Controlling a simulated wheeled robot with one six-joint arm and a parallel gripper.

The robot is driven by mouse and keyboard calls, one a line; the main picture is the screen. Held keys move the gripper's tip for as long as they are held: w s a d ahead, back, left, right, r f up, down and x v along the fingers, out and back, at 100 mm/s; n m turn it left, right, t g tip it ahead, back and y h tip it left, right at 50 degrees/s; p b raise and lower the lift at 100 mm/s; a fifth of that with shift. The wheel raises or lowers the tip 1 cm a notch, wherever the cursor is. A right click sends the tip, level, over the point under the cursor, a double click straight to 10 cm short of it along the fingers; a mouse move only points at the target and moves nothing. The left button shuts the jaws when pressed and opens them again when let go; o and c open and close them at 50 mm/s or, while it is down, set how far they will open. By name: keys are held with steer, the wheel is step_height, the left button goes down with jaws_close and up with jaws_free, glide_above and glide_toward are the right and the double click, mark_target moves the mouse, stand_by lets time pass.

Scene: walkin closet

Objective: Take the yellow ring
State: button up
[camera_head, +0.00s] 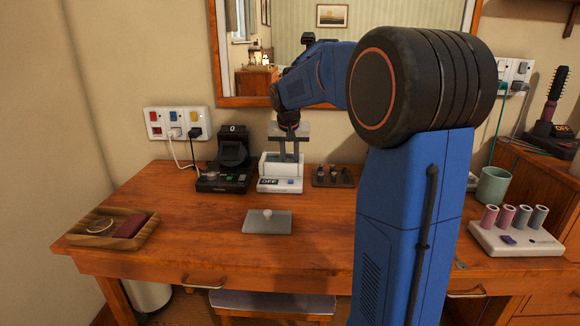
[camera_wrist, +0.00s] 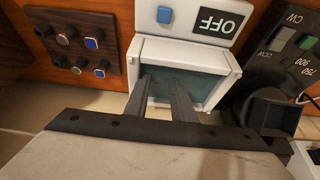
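No yellow ring can be made out in either view. My gripper (camera_head: 289,154) points down into a white open-topped box marked OFF (camera_head: 280,184), near the back of the wooden desk. In the wrist view, my two fingers (camera_wrist: 159,82) reach into the box's opening (camera_wrist: 229,83), over a blue-green inside. A gap shows between the fingertips, and I see nothing between them. The deeper inside is partly hidden by the fingers. A dark board with several small ring-like pieces (camera_head: 333,176) stands right of the box; some have blue tops in the wrist view (camera_wrist: 92,43).
A black device (camera_head: 222,180) stands close left of the box. A grey lid with a knob (camera_head: 267,222) lies in front. A wooden tray (camera_head: 85,240) with a pale loop is at the left. A curler holder (camera_head: 515,240) and green cup (camera_head: 493,186) are at the right.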

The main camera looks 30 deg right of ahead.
jaws_close()
steer(key=shift+r, duration=0.1)
